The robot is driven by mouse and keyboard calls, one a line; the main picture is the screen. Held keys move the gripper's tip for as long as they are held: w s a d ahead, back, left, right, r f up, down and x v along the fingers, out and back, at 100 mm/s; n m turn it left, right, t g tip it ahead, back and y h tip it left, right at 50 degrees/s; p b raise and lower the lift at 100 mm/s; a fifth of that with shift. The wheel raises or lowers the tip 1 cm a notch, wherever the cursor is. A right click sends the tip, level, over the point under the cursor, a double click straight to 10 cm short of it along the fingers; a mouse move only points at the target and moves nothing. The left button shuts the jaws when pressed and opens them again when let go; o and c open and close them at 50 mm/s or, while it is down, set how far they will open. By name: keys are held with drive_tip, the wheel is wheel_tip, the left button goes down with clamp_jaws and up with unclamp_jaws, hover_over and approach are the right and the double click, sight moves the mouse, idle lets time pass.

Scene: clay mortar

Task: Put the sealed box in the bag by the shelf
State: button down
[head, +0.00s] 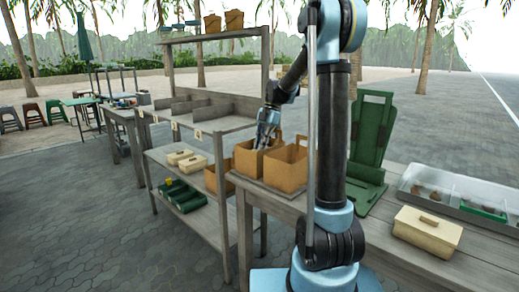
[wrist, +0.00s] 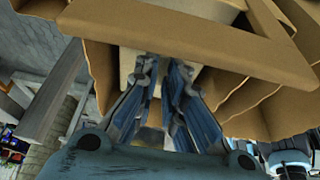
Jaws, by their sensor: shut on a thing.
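Two brown paper bags with handles stand side by side at the left end of the wooden table. The bag by the shelf (head: 246,160) is the left one; the other bag (head: 285,170) is at its right. My gripper (head: 264,141) points down into the mouth of the left bag. In the wrist view my gripper (wrist: 163,70) is shut on a pale cream box (wrist: 127,66), low inside the bag and beneath its handle (wrist: 190,47). The bag walls hide the box in the head view, and the handle partly covers it in the wrist view.
A wooden shelf unit (head: 225,124) stands left of the table, with cream boxes (head: 194,163) and green trays (head: 188,200). A cream lidded box (head: 428,230), a green stand (head: 371,140) and a divided tray (head: 455,190) are on the table at right.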

drive_tip(key=shift+f, duration=0.55)
drive_tip(key=c, duration=1.7)
unclamp_jaws()
drive_tip(key=v, duration=1.2)
drive_tip(key=shift+s, duration=0.15)
